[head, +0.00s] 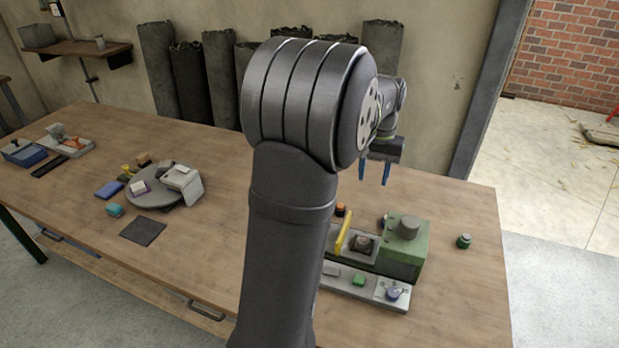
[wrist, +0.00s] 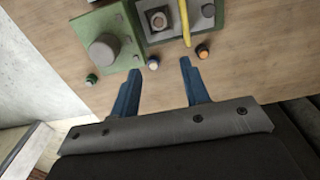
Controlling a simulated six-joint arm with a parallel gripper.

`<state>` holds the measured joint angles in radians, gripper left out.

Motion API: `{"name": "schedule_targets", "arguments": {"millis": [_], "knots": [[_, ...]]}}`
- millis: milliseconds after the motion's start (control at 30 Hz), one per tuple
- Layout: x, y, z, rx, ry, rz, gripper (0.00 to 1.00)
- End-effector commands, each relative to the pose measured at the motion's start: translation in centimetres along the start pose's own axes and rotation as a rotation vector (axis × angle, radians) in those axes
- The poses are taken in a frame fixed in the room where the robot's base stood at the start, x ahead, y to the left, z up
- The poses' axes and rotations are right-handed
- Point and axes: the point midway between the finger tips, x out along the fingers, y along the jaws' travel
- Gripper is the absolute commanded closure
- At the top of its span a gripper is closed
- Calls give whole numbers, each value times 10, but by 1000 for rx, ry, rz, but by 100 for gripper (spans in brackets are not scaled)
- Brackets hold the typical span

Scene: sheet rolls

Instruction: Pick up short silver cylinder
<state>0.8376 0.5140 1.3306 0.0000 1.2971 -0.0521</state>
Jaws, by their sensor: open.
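A short, wide silver-grey cylinder (head: 409,227) stands on a green block (head: 406,261) at the table's right side. It also shows from above in the wrist view (wrist: 103,50). A smaller silver-grey piece (head: 363,242) sits in the grey tray beside the block; in the wrist view it is a round stud on a dark square base (wrist: 158,19). I cannot tell for sure which one the task names. My gripper (head: 375,178) has blue fingers, hangs above the table behind the block, and is open and empty. Its fingertips also show in the wrist view (wrist: 162,65).
A yellow upright plate (head: 343,233) stands at the tray. Small round pieces lie nearby: green (head: 464,241), orange-topped (head: 340,209) and blue with a pale top (wrist: 153,63). A grey turntable (head: 150,193) is at left. Dark rolls (head: 221,80) stand behind the table.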

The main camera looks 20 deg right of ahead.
Motion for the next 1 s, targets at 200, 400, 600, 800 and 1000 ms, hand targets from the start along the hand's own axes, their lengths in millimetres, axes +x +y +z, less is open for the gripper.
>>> {"name": "schedule_targets", "arguments": {"millis": [200, 400, 600, 800, 1000], "knots": [[0, 0, 0, 0, 0, 0, 58], [6, -3, 3, -126, 5, 26, 58], [24, -13, 13, -577, 8, 122, 58], [43, -24, 23, -1107, -25, 232, 58], [58, -37, 34, -1641, -92, 336, 58]]}}
